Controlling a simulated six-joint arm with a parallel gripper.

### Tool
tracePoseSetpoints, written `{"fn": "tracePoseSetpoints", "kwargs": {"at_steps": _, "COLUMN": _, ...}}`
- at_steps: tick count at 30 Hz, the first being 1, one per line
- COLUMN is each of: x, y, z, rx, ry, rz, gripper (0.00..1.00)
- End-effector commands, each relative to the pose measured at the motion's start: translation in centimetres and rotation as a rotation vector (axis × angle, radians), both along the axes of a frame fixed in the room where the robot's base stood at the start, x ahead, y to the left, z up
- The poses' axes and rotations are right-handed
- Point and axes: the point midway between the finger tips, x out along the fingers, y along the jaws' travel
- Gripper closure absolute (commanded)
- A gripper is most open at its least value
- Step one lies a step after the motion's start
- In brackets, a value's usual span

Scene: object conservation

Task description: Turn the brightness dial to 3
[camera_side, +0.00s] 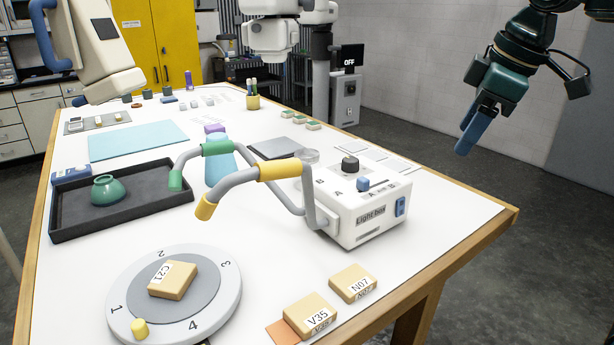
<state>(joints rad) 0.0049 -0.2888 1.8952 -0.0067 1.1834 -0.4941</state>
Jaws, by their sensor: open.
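A white light box (368,215) stands on the right part of the table. It has a black round knob (350,164) and a blue slider (363,185) on top, and a blue switch (400,206) on its side. The knob's pointer and markings are too small to read. A grey round plate (228,297) marked 1 to 4 lies at the front left, with a yellow peg (139,328) between 1 and 4. My gripper (467,140), with blue fingers, hangs open and empty at the upper right, well apart from the light box.
Bent handles with yellow (280,170) and green (217,148) grips stand left of the light box. Wooden blocks N07 (352,284) and V35 (310,317) lie in front. A rear display (349,61) reads OFF.

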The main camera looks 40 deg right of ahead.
Motion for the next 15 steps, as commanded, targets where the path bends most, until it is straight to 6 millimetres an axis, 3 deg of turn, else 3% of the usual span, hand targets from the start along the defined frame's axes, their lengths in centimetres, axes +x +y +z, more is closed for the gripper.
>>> {"fn": "tracePoseSetpoints", "kwargs": {"at_steps": 15, "x": -0.94, "y": 0.01, "z": -0.5, "rx": 0.012, "ry": -0.009, "rz": -0.031, "gripper": 0.41}}
